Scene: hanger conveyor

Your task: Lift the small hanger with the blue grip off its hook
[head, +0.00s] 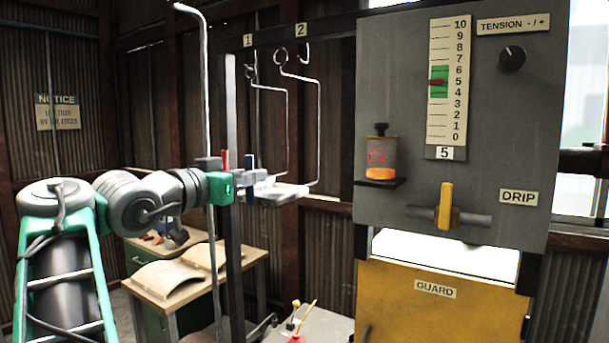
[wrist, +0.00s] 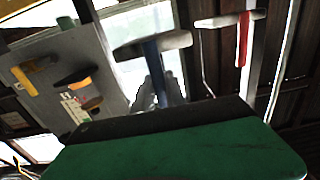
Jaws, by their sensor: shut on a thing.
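My gripper (head: 248,192) is at the lower end of the hangers in the head view. In the wrist view its grey fingers (wrist: 160,92) close around the lower part of the blue grip (wrist: 152,58). The blue grip also shows in the head view (head: 250,162), upright on a pale crossbar (head: 285,192). A thin white wire (head: 318,135) runs up from there towards the hook marked 2.
A hanger with a red grip (wrist: 243,40) is close beside; its wire (head: 288,130) rises towards hook 1. A tall white bent pole (head: 207,90) stands at left. The grey control panel (head: 400,70) is at right, with an orange-filled jar (head: 381,158) on a ledge.

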